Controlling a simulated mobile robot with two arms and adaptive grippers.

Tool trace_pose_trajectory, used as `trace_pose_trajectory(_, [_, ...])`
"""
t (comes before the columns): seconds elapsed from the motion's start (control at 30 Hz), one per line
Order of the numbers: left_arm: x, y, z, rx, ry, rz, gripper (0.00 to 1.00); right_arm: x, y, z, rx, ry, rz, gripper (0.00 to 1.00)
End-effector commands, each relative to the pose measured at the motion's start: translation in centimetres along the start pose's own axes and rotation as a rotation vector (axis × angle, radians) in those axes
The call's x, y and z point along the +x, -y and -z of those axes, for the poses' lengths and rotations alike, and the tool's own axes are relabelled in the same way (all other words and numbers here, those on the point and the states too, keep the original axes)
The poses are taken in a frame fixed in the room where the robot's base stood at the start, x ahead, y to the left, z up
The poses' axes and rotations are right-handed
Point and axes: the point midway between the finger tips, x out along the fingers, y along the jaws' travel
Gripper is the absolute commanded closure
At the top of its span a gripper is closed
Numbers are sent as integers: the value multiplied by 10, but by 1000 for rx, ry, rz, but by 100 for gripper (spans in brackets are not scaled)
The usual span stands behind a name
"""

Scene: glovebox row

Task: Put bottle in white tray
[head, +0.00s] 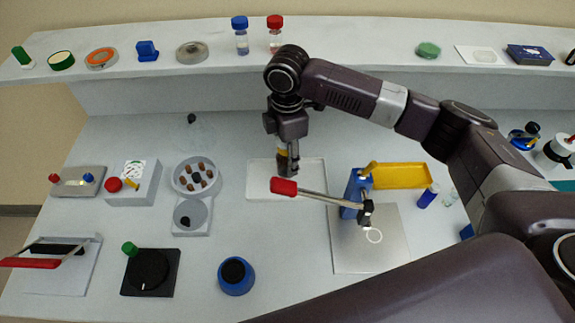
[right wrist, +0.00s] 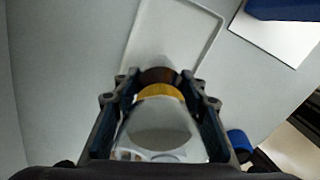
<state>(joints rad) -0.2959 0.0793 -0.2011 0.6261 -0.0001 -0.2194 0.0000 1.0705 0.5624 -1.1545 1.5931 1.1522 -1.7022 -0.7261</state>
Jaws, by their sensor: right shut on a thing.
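My right gripper (head: 286,158) is shut on a bottle (head: 282,164) over the white tray (head: 258,184) in the head view. In the right wrist view the bottle (right wrist: 160,118) sits between the two fingers, with a rounded clear-grey part near the camera, a yellow band and a darker brown part beyond. The white tray (right wrist: 207,49) shows past the fingertips there. The tray is flat, shallow and looks empty. I cannot tell whether the bottle touches it. My left gripper is not in view.
A red-handled lever press (head: 283,186) reaches over the tray's front right edge. A yellow tray (head: 400,176) and a blue-capped vial (head: 427,196) stand to the right. A round dish with brown pieces (head: 194,164) is to the left. Bottles and dishes line the back shelf (head: 350,44).

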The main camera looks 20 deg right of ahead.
Motion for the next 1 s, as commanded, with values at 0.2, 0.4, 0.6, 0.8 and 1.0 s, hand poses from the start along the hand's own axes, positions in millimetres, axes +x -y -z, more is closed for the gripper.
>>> trace_pose_trajectory(0.2, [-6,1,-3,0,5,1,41,29,1,0,0,1,3,87])
trace_pose_trajectory(0.4, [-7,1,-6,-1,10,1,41,44,0,0,-1,0,-2,87])
trace_pose_trajectory(0.6, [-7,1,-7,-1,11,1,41,44,0,0,-1,0,-1,87])
trace_pose_trajectory(0.8, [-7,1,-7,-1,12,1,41,47,0,0,0,0,0,52])
trace_pose_trajectory(1.0, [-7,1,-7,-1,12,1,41,46,0,0,0,0,0,43])
